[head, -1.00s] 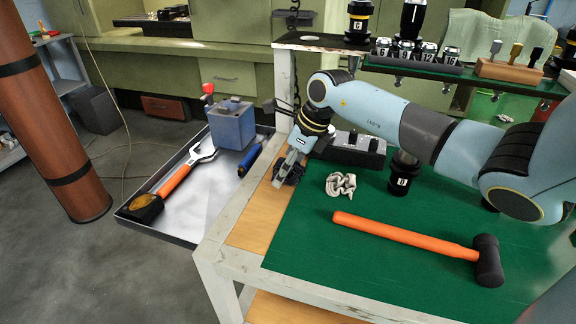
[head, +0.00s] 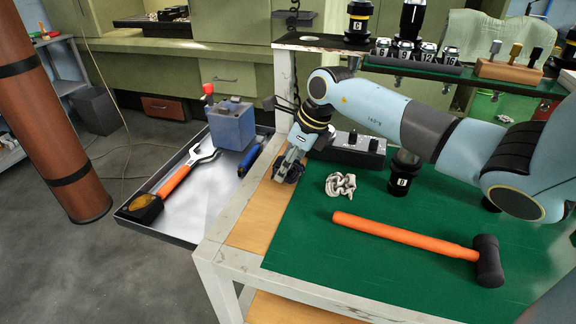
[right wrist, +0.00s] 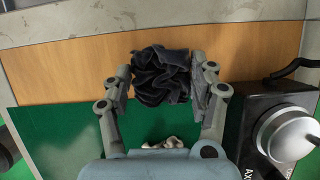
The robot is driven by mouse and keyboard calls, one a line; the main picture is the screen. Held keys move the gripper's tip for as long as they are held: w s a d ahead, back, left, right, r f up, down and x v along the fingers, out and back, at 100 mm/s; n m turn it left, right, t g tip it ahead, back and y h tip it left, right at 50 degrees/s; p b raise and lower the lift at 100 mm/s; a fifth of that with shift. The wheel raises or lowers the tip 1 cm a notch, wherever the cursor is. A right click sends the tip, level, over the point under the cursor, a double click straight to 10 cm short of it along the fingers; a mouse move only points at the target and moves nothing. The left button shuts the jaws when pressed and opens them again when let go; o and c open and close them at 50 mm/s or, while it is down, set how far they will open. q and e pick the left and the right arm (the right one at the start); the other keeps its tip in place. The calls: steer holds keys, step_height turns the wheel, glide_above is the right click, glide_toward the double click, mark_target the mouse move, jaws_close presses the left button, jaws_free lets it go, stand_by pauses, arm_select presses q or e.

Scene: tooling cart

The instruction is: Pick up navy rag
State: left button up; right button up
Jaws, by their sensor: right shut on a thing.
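The navy rag (right wrist: 160,75) is a dark crumpled bundle at the wooden strip along the cart's edge. In the head view the rag (head: 289,173) shows as a small dark patch, partly hidden by my gripper. My right gripper (head: 284,170) points down at it. In the right wrist view the two fingers of the right gripper (right wrist: 161,88) stand on either side of the rag and are shut on it. I cannot tell whether the rag is clear of the surface. My left gripper is in neither view.
A crumpled pale rag (head: 341,185) and an orange-handled mallet (head: 410,236) lie on the green mat (head: 330,265). A dark control box (head: 350,149) stands beside the gripper. A metal tray (head: 200,205) to the left holds a large wrench (head: 178,178) and a blue-grey box (head: 232,124).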

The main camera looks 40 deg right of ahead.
steer(key=shift+r, duration=0.5)
step_height(320, 180, up, 3)
steer(key=shift+d+f+b, duration=0.1)
steer(key=shift+b, duration=0.25)
steer(key=s+d+r+p, duration=0.2)
steer(key=s+d+r, duration=0.2)
steer(key=s, duration=0.7)
steer(key=shift+r, duration=1.35)
